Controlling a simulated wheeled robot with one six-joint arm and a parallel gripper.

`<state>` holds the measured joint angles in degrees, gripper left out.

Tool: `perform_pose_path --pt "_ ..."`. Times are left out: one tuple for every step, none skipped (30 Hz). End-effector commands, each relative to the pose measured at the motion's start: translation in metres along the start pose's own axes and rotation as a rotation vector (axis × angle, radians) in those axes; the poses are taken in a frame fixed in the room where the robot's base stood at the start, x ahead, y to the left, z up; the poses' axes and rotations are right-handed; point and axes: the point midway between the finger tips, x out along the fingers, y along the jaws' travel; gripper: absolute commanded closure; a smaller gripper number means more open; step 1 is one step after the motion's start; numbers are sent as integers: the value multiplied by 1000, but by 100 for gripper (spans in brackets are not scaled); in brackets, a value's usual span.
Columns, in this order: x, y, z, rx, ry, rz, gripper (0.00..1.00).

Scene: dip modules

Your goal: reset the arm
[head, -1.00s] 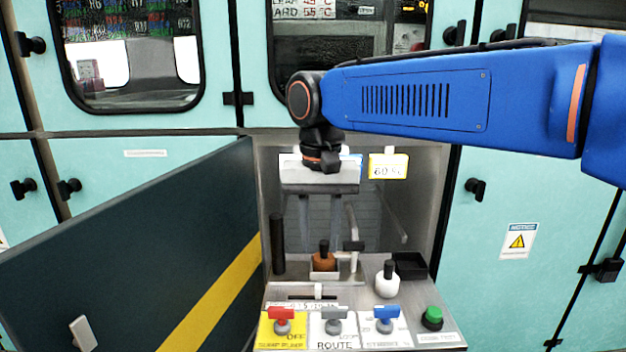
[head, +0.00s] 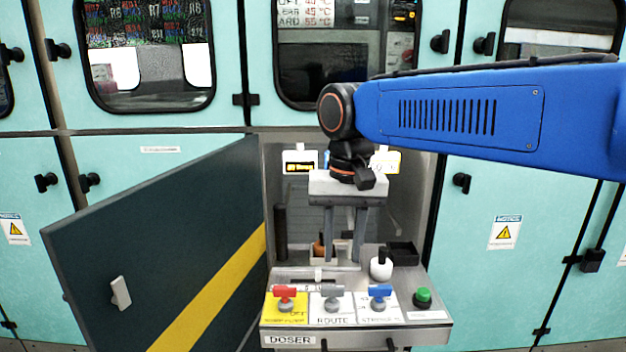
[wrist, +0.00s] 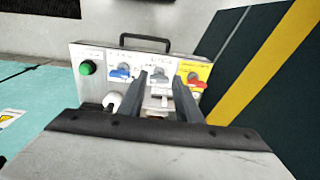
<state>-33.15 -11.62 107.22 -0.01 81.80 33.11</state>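My blue arm (head: 470,115) reaches in from the right in the head view. My gripper (head: 342,262) points down in front of the open cabinet bay, above the doser panel (head: 290,341). Its two grey fingers are apart with a gap between them, and I see nothing held. The wrist view also shows the fingers (wrist: 168,85) apart, with the panel beyond them. A brown bottle (head: 318,247) is partly hidden behind the left finger. A white bottle with a black top (head: 381,265) stands to the right of the fingers.
The panel has a red switch (head: 285,292), a grey switch (head: 332,292), a blue switch (head: 379,292) and a green button (head: 423,296). A black bin (head: 403,253) sits behind the white bottle. An open dark door (head: 165,245) with a yellow stripe stands at left.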

Motion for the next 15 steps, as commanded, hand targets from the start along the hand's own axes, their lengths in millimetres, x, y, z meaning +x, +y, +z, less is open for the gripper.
perform_pose_path --pt "1 9 2 4 7 -4 69" --pt "2 14 3 4 12 -6 69" --pt "4 20 5 4 19 -10 69" --pt "5 26 6 4 24 -12 69" --pt "7 32 8 5 30 -14 69" --pt "9 39 10 4 39 -18 69" --pt "10 46 12 5 47 -21 69" --pt "13 53 14 5 53 -23 69" --pt "16 63 18 6 66 -28 69" --pt "19 72 21 6 75 -29 69" --pt "22 81 25 7 87 -33 69" --pt "26 93 30 7 103 -36 69" --pt "30 103 34 7 115 -37 69" --pt "34 112 39 7 127 -39 69" --pt "40 123 45 6 145 -40 69"
